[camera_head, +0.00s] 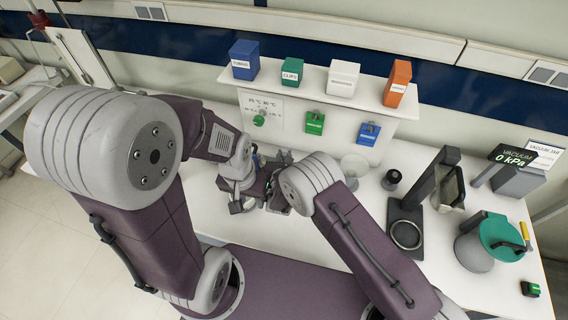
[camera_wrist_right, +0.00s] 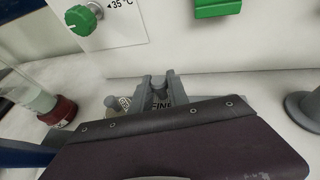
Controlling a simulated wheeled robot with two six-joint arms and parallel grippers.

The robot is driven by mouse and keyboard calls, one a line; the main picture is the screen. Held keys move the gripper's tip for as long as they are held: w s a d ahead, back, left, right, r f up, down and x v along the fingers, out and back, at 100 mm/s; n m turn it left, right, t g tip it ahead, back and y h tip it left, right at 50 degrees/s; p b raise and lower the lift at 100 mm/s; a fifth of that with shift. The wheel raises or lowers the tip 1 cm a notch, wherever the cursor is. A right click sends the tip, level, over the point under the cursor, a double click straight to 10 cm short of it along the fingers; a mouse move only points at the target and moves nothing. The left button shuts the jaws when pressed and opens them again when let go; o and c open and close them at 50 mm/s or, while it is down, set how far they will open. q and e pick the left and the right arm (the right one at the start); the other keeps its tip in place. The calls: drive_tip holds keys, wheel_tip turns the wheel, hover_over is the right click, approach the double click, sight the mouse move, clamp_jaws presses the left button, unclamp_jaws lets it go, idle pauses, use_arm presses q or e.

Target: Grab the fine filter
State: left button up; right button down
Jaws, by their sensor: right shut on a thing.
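The fine filter (camera_wrist_right: 160,106), with a label reading "FINE", shows in the right wrist view, low against the white surface. My right gripper (camera_wrist_right: 161,87) is shut on it, and its grey fingers rise just behind the label. My purple wrist housing hides the lower part of the filter. In the head view my right gripper (camera_head: 281,158) is small and crowded among the arms, and the filter cannot be made out there. My left gripper (camera_head: 242,206) is just below and to the left, partly hidden; its jaw opening is unclear.
A white shelf unit behind holds labelled blue (camera_head: 243,60), green (camera_head: 291,72), white (camera_head: 342,79) and orange (camera_head: 397,84) boxes. A dark stand with a ring (camera_head: 406,234) and a green-lidded vessel (camera_head: 476,250) stand right. A red-capped glass cylinder (camera_wrist_right: 60,111) is close left of the filter.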

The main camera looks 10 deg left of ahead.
drive_tip(key=s+d+r+b, duration=0.1)
drive_tip(key=s+d+r, duration=0.4)
drive_tip(key=d, duration=0.5)
drive_tip(key=shift+s+r+b, duration=0.3)
drive_tip(key=shift+r, duration=0.4)
drive_tip(key=shift+d, duration=0.15)
